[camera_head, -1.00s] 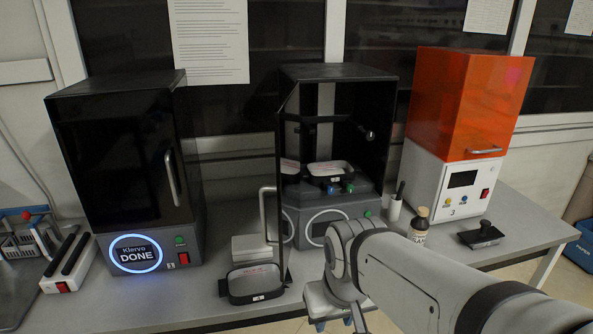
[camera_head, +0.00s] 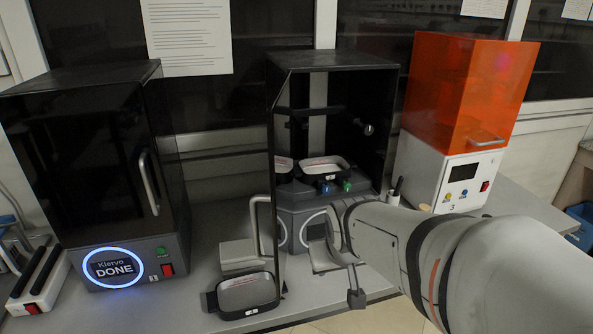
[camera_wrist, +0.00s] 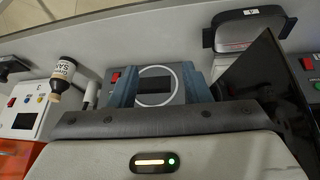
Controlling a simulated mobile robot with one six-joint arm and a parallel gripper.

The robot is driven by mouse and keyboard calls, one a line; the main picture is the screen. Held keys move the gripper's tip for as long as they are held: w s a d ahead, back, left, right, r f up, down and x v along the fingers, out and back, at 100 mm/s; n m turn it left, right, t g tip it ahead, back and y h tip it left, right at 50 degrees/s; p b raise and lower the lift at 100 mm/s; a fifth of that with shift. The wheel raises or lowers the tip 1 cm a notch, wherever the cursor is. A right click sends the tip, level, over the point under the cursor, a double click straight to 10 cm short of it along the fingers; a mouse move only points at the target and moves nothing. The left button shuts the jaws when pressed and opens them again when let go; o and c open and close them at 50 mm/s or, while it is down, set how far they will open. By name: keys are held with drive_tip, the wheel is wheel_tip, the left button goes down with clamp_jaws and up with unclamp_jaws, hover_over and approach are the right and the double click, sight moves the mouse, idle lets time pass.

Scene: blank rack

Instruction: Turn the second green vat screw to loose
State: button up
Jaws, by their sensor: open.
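The open black printer (camera_head: 335,72) stands in the middle of the bench, its door swung out to the left. A vat (camera_head: 325,166) sits inside. At its front are a blue screw (camera_head: 324,187) and a green screw (camera_head: 346,185); their turn marks are too small to read. My gripper (camera_wrist: 161,68) is open and empty in the wrist view, its two blue-grey fingers apart in front of the printer's round display (camera_wrist: 155,86). In the head view my arm hides part of the printer's front, and the gripper is below and apart from the screws.
A shut black printer (camera_head: 85,180) showing DONE stands left. An orange-hooded machine (camera_head: 465,95) stands right. A loose vat (camera_head: 247,292) lies at the bench front beside the open door's handle (camera_head: 262,228). A brown bottle (camera_wrist: 64,72) shows in the wrist view.

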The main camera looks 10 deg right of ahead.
drive_tip(key=w+d+f+t+h+b, duration=0.2)
drive_tip(key=w+d+t, duration=0.3)
drive_tip(key=w+d, duration=0.45)
drive_tip(key=n+t+y+b, duration=0.15)
drive_tip(key=t+y, duration=0.25)
drive_tip(key=t, duration=0.4)
approach(348, 187)
drive_tip(key=w, duration=0.8)
drive_tip(key=shift+w+a, duration=0.1)
drive_tip(key=shift+a, duration=0.1)
drive_tip(key=c, duration=0.9)
